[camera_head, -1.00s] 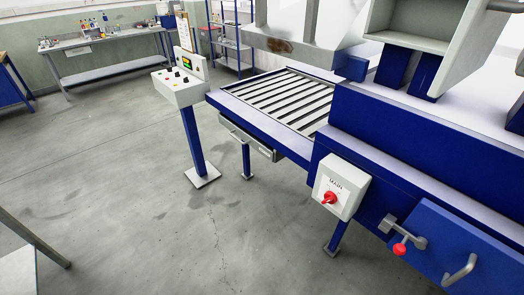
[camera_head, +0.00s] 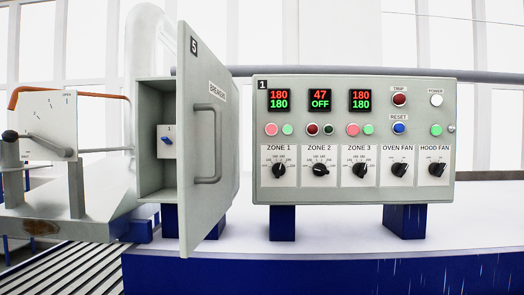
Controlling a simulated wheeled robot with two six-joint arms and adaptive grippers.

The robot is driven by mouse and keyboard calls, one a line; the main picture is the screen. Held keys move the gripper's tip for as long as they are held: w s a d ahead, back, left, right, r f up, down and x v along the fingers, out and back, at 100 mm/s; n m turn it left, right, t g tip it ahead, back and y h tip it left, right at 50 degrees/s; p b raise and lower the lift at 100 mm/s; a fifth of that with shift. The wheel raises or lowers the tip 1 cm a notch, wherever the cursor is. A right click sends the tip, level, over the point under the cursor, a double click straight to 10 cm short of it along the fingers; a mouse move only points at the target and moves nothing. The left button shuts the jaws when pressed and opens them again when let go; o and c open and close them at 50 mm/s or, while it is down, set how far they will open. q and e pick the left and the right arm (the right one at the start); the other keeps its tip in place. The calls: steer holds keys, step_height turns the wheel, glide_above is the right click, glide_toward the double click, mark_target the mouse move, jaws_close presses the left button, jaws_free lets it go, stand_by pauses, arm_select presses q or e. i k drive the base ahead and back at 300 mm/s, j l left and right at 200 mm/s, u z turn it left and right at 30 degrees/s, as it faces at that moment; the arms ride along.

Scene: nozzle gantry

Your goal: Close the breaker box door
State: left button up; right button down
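The breaker box (camera_head: 157,193) is a grey metal box on the blue and white machine, left of the control panel. Its door (camera_head: 206,205), labelled "BREAKERS" and marked 5, stands open, swung out toward me. The door has a grey vertical bar handle (camera_head: 208,145) on the face turned to the right. Inside the box a small breaker with a blue lever (camera_head: 167,141) shows. Neither of my grippers is in view.
A control panel (camera_head: 354,190) with displays, lamps and knobs stands right of the door, its left edge close to the door. A lever plate (camera_head: 40,118) and an orange pipe (camera_head: 62,89) are at the left. Slatted rollers (camera_head: 60,268) lie at lower left.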

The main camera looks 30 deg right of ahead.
mark_target(204, 160)
steer(key=z, duration=0.65)
steer(key=k+l, duration=0.05)
steer(key=l, duration=0.05)
